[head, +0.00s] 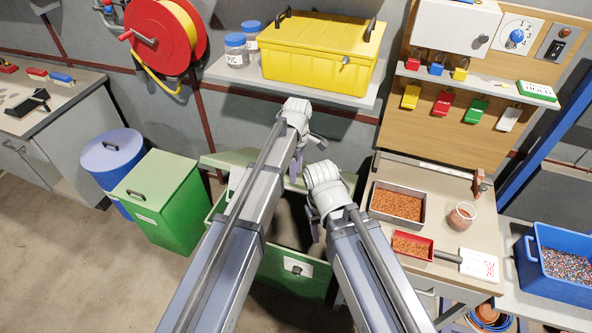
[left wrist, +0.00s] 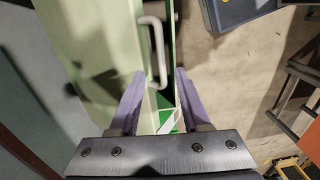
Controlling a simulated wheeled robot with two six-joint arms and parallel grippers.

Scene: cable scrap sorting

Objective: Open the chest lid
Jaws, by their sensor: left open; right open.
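The green chest (head: 275,267) stands on the floor below the shelf, partly hidden by my arms. Its pale green lid (head: 235,157) is raised at the back, and the dark inside shows. My left gripper (head: 298,165) is at the raised lid. In the left wrist view the lid (left wrist: 95,45), with a light handle (left wrist: 158,55), runs between the fingers of the open left gripper (left wrist: 159,80); I cannot tell whether they touch it. My right gripper (head: 315,225) is open and empty above the chest opening, pointing down.
A closed green bin (head: 160,200) and a blue drum (head: 112,160) stand left of the chest. A shelf with a yellow box (head: 320,55) hangs above. A workbench with trays of orange granules (head: 398,203) is close on the right. Floor at front left is clear.

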